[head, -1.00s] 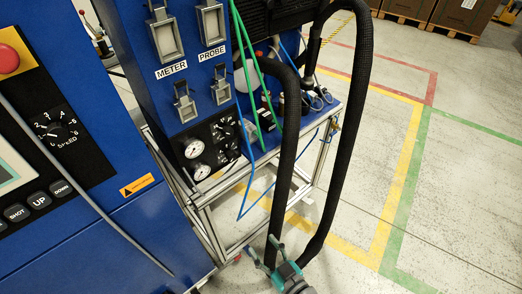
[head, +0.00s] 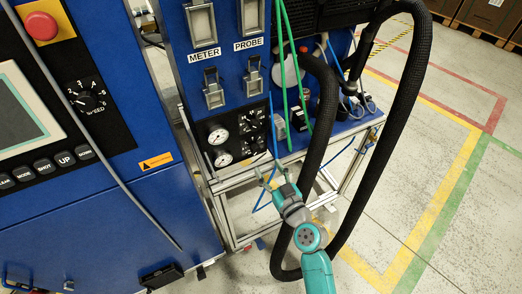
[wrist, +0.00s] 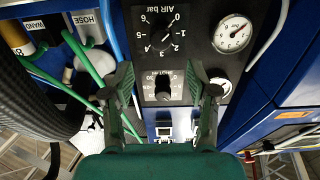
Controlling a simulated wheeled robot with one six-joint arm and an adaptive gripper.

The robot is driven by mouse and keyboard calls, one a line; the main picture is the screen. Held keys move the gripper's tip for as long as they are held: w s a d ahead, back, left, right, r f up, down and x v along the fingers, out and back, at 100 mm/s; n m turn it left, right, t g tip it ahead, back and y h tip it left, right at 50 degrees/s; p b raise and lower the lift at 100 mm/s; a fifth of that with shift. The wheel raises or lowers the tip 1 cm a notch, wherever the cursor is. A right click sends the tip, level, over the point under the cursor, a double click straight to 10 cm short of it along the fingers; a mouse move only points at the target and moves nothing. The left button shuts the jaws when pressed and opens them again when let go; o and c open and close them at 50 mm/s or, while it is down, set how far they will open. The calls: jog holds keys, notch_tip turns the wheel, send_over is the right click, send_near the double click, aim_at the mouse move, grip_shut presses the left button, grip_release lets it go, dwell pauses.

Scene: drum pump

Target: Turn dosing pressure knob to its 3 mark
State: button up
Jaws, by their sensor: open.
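Two black knobs show on the dark panel in the wrist view. The upper knob (wrist: 163,36), labelled "Air bar", has a scale with 0, 1, 2 and 6 readable; its white pointer slants up right, near 0 to 1. The lower knob (wrist: 162,92) has a scale with larger numbers, partly unclear. I cannot read a dosing label on either. In the head view the knob panel (head: 252,132) is small, beside two gauges. My gripper (wrist: 160,80) is open and empty, its fingers either side of the lower knob in the picture; contact is not clear. It also shows in the head view (head: 268,179).
White gauges (wrist: 232,35) sit right of the knobs. Green hoses (wrist: 85,55) and a thick black hose (wrist: 30,95) pass on the left. In the head view the black hose (head: 410,90) loops behind my arm. Open floor (head: 470,240) lies at the right.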

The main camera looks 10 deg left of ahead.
aim_at(257, 151)
jog(key=x, duration=0.8)
jog(key=shift+w+a, duration=0.1)
jog(key=shift+a, duration=0.1)
grip_shut()
